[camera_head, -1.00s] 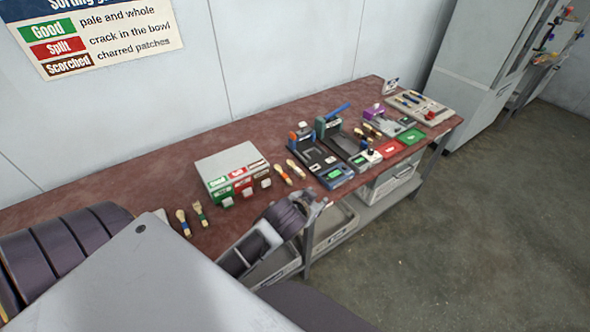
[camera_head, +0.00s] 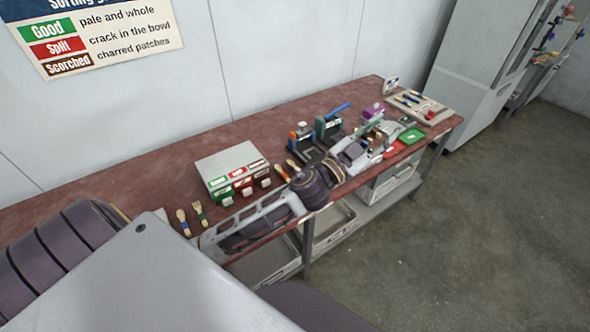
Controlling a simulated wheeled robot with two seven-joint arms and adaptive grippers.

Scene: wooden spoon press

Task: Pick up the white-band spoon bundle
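My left arm reaches across the table's front edge. My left gripper (camera_head: 365,148) is over the right half of the table, by the presses and the red and green pads. It covers much of that area, and its fingers are too small and mixed with the clutter to tell whether they are open or shut. I cannot make out a white band on any bundle. My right gripper is out of view.
A white sorting box (camera_head: 232,168) with coloured labels stands at the table's middle. Two presses (camera_head: 330,130) stand behind my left gripper. A green pad (camera_head: 411,136) and a pale tray (camera_head: 419,107) lie to the right. The left rear tabletop (camera_head: 120,178) is clear.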

